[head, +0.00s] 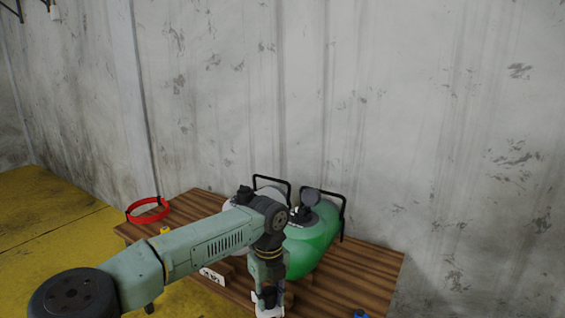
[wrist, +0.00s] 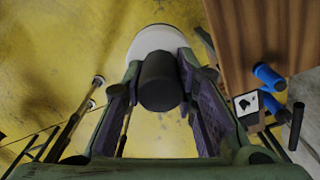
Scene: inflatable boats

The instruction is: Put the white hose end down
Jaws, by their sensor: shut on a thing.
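My gripper (wrist: 158,75) is shut on the white hose end (wrist: 150,40), which shows in the wrist view as a white round disc with a black cylinder between the fingers. In that view it is over yellow floor, left of the wooden table's edge. In the head view my gripper (head: 267,292) points down near the table's front edge, and a bit of white (head: 268,312) shows at its tip, cut off by the frame's bottom. I cannot tell the height of the hose end above the floor, and the hose itself is not clear.
A wooden table (head: 370,272) bears a green tank (head: 318,245) with a black handle, a paler tank partly hidden behind my arm, and a red ring (head: 148,210). The wrist view shows blue cylinders (wrist: 268,76) and a white box (wrist: 247,103). Yellow floor (head: 50,220) lies open at left.

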